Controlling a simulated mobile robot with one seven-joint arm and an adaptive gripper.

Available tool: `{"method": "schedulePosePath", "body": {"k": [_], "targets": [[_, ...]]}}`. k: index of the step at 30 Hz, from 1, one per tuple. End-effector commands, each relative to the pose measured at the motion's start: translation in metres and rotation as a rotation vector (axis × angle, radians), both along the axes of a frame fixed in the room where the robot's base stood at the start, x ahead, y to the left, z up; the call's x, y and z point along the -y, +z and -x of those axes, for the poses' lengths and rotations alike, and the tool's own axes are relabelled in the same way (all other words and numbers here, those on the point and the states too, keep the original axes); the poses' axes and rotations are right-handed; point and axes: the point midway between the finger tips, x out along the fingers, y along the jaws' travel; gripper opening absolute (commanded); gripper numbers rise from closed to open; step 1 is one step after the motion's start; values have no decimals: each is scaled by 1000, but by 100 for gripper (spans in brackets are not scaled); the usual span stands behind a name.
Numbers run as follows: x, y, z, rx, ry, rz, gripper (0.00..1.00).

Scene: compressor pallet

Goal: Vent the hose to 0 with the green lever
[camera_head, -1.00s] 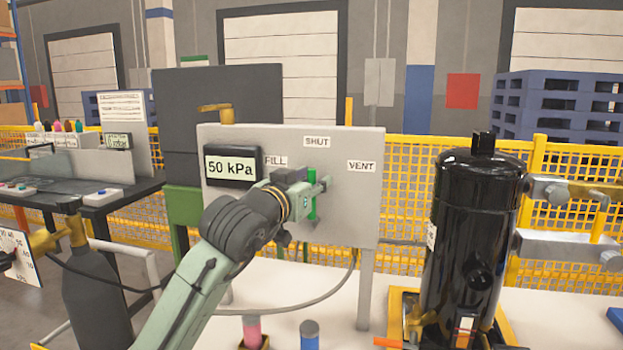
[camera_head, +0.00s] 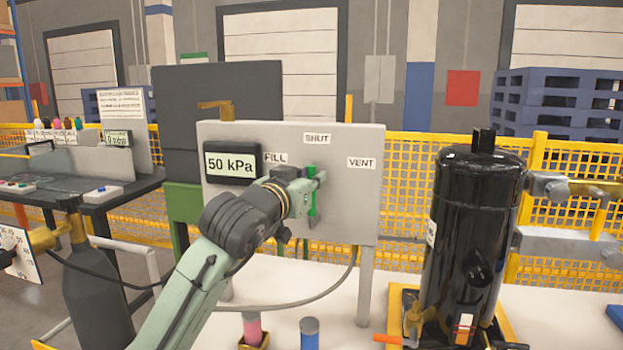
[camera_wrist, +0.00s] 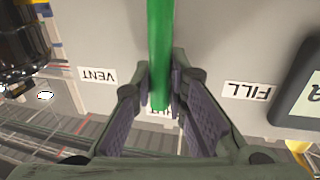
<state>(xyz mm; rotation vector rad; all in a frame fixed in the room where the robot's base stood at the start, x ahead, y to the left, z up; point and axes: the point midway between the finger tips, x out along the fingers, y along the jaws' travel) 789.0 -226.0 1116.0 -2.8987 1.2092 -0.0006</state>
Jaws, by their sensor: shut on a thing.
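The green lever (camera_head: 312,203) stands about upright on the grey panel (camera_head: 345,205), below the SHUT label (camera_head: 317,138). The FILL label (camera_head: 275,158) is to its left and the VENT label (camera_head: 361,163) to its right. The gauge display (camera_head: 231,163) reads 50 kPa. My gripper (camera_head: 316,182) is at the lever, in front of the panel. In the wrist view my gripper (camera_wrist: 160,88) has its fingers on both sides of the lever (camera_wrist: 160,40), shut on it near its free end. The lever end partly covers the SHUT label there.
A grey hose (camera_head: 320,294) curves below the panel. A dark gas bottle (camera_head: 95,290) is at the left.

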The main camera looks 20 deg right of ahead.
Motion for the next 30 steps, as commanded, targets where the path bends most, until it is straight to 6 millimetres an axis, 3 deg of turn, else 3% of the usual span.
{"method": "schedulePosePath", "body": {"k": [17,30], "targets": [[3,0,2,16,-1,-25,0],[29,-6,19,184,-3,-273,0]]}}
